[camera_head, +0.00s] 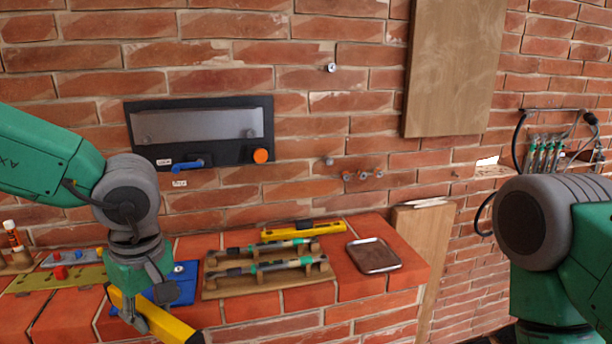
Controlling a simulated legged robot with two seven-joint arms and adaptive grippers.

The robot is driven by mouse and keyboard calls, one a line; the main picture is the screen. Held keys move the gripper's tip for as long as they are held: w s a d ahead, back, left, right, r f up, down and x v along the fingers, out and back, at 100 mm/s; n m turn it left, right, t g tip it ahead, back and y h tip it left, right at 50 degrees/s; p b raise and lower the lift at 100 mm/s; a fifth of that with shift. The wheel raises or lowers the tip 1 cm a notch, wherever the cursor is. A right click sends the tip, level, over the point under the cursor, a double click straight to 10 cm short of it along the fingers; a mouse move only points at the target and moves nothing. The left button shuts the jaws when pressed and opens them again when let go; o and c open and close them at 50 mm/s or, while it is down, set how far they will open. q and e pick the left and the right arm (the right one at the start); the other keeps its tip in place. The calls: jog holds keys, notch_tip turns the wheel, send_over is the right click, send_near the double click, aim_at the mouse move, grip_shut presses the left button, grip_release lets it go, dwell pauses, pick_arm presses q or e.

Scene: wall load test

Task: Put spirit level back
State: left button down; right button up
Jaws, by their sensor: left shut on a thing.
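My left gripper (140,303) points down at the front left of the brick ledge, shut on a yellow spirit level (170,325) with a dark end. The held level slants down to the right, and its lower end runs near the bottom edge of the picture. The gripper covers part of it. Another yellow bar with a dark middle piece (303,231), looking like a level, lies at the back of the ledge near the wall. My right arm stands at the right; its gripper is out of the picture.
A wooden rack (270,284) with green and black tools stands mid-ledge. A brown tray (374,255) lies to its right. A blue thing (186,272) is behind my left gripper. A dark wall panel (200,130) has an orange knob. Tools and cables (545,150) hang at right.

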pick_arm(q)
jog(key=s+f+m, duration=0.3)
jog(key=f+m, duration=0.3)
jog(key=f, duration=0.1)
jog(key=s+f+m+h+b, duration=0.1)
jog(key=s+f+m, duration=0.1)
jog(key=f+m, duration=0.4)
jog(key=shift+s+f+t, duration=0.4)
jog(key=shift+f, duration=0.1)
jog(key=shift+d, duration=0.15)
